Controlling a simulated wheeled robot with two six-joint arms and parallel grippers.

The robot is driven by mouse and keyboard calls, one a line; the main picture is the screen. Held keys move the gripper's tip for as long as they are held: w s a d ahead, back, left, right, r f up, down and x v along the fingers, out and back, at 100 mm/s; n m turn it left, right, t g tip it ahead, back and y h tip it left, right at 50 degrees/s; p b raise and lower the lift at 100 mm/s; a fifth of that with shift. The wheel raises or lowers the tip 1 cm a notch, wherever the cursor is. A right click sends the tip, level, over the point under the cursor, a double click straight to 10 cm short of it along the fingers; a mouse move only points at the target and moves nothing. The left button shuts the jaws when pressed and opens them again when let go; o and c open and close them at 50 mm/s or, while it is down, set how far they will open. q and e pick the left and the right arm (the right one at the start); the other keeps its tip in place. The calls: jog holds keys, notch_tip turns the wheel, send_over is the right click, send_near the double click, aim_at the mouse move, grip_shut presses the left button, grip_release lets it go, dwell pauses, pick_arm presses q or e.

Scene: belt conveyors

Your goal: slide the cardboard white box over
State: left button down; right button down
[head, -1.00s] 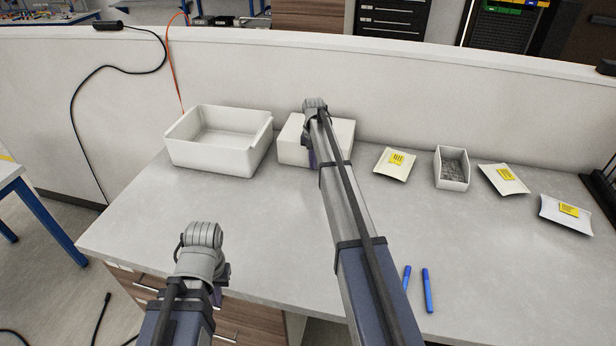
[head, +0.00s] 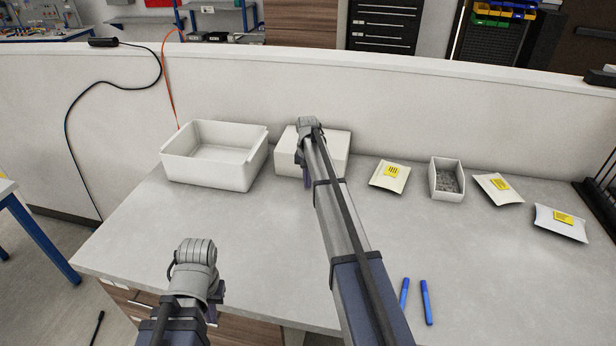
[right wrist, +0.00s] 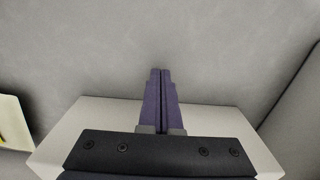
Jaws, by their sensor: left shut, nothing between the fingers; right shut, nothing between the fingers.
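A plain white box (head: 338,147) stands on the grey counter near the back wall, right of the open white bin. My right arm reaches across its front in the head view. My right gripper (head: 307,180) points down at the box's near side; its purple fingers are shut and empty. In the right wrist view the shut fingers (right wrist: 161,74) overlap the edge of the box (right wrist: 95,115), with bare grey surface beyond. Whether they touch it I cannot tell. My left gripper (head: 213,312) is low at the front counter edge, mostly hidden behind its wrist.
The open white bin (head: 205,173) stands close left of the box. To the right lie pale packets with yellow labels (head: 390,177) and a small grey-filled bin (head: 447,191). Two blue pens (head: 426,303) lie near the front. The middle counter is clear.

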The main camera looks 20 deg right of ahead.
notch_tip(320, 180, up, 10)
jog(key=p, duration=0.9)
